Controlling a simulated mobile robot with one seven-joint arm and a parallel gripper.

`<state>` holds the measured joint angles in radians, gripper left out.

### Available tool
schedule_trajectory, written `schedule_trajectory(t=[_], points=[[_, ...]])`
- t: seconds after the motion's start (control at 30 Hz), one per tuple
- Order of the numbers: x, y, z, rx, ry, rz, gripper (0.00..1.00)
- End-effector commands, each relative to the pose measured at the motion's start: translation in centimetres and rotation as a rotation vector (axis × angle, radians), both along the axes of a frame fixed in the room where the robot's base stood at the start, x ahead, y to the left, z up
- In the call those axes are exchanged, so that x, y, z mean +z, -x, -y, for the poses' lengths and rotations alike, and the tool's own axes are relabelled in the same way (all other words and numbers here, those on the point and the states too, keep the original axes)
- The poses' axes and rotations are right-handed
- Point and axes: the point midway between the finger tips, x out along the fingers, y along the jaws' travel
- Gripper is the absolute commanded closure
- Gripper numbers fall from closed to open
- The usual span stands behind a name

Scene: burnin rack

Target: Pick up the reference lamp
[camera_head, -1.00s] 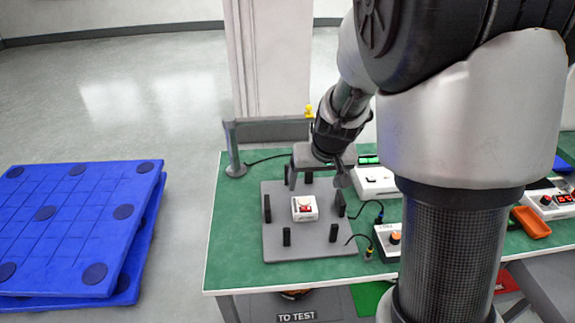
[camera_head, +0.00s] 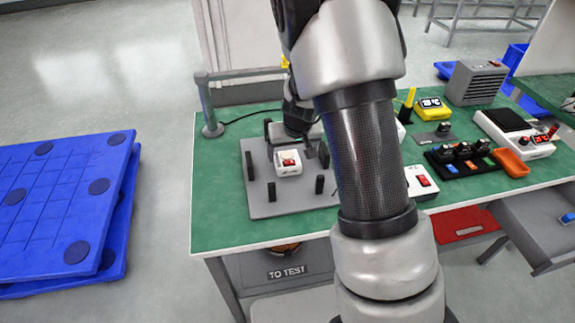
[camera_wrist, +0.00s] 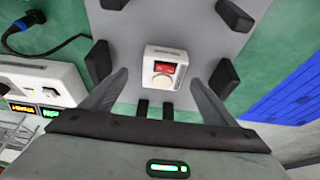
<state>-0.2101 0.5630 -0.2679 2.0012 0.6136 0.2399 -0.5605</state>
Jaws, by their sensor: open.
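A small white box with a red panel and a round pale knob or dome, which I take to be the reference lamp (camera_head: 288,162), sits on a grey plate (camera_head: 282,206) on the green table. In the wrist view the lamp (camera_wrist: 165,68) lies between the finger ends, with gaps on both sides. Its label is too small to read. My gripper (camera_wrist: 159,76) is open and empty, pointing at the lamp. In the head view my gripper (camera_head: 306,150) is at the lamp's far right side, partly hidden by my arm.
Several black posts (camera_head: 250,166) stand on the plate around the lamp, some close to my fingers. A grey rail (camera_head: 240,75) runs behind. A white box with a red switch (camera_head: 422,182), an orange tray (camera_head: 510,163) and other devices stand to the right. Blue pallets (camera_head: 60,205) lie left on the floor.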

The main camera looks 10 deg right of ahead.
Motion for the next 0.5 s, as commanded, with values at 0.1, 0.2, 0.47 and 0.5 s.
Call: schedule_trajectory(t=[0.1, 0.2, 0.47, 0.5], points=[[-0.8, -0.4, -0.2, 0.002, 0.001, -0.001, 0.20], [-2.3, -1.1, -0.5, 0.002, 0.001, -0.002, 0.20], [-4.7, -2.4, -0.6, 0.001, 0.000, 0.000, 0.20], [-4.7, -2.4, -0.6, 0.001, 0.000, 0.000, 0.20]])
